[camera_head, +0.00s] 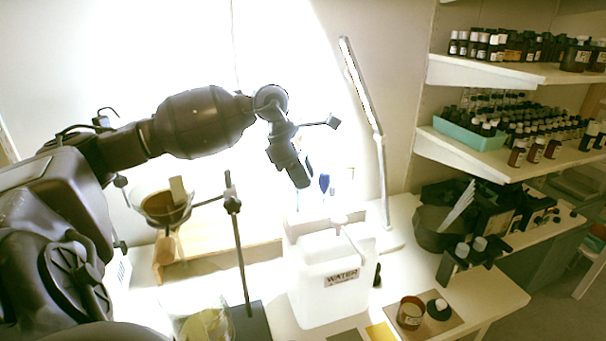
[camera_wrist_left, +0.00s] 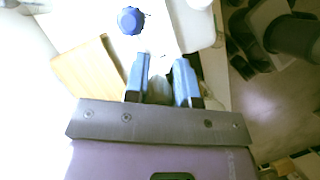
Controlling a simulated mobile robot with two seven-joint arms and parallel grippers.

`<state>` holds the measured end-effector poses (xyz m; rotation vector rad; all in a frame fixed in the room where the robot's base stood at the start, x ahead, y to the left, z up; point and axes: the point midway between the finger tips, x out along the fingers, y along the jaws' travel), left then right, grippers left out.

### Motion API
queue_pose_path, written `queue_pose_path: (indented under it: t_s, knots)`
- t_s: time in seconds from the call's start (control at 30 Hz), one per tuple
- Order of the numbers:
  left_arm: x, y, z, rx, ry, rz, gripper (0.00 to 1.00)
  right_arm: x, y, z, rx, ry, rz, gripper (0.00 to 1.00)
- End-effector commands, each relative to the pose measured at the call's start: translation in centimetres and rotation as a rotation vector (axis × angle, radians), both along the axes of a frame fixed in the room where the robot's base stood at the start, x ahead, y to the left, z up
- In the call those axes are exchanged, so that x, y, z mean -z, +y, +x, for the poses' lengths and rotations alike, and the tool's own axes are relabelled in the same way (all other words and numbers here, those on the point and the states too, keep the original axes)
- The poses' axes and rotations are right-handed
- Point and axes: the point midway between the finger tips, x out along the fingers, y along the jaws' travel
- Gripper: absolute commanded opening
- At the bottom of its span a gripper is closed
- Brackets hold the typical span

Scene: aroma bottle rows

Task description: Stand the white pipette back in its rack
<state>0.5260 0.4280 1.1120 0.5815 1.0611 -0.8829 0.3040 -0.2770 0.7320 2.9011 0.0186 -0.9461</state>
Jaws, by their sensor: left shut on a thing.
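My left gripper (camera_head: 303,177) hangs above the back of the table, behind and above the water jug. In the left wrist view its two blue fingers (camera_wrist_left: 162,66) are shut on a pale, whitish thing, which I take to be the white pipette (camera_wrist_left: 160,90); only a short piece shows between them. The pipette cannot be made out in the head view. A pipette with a blue bulb (camera_head: 324,183) stands upright just right of the gripper; its bulb (camera_wrist_left: 131,20) also shows in the wrist view. The rack (camera_head: 299,222) is pale, washed out by glare and partly hidden by the jug.
The white water jug (camera_head: 327,285) stands in front of the rack. A lamp (camera_head: 362,90) rises to the right. A metal stand (camera_head: 240,255) with a ring and bowl (camera_head: 165,207) is at the left. Bottles fill the right-hand shelves (camera_head: 483,72). An amber jar (camera_head: 411,313) stands at the front.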

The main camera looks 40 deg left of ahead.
Motion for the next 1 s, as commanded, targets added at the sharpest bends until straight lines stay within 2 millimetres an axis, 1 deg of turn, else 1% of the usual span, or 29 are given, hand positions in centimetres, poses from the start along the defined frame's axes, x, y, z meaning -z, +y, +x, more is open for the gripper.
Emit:
queue_pose_path:
  t_s: [0.57, 0.77, 1.0]
  knots:
    - [1.1, 0.0, 0.0, 0.0, 0.0, 0.0, 0.19, 0.2, 0.1, 0.8, -0.006, -0.011, 0.0, 0.43]
    - [1.6, 0.0, 0.0, 0.0, 0.0, 0.0, 0.19, 0.6, 0.1, 0.6, -0.006, -0.006, -0.001, 0.43]
    - [2.1, 0.0, 0.0, 0.0, 0.001, 0.001, 0.19, 1.1, 0.0, 0.0, -0.003, 0.009, -0.001, 0.43]
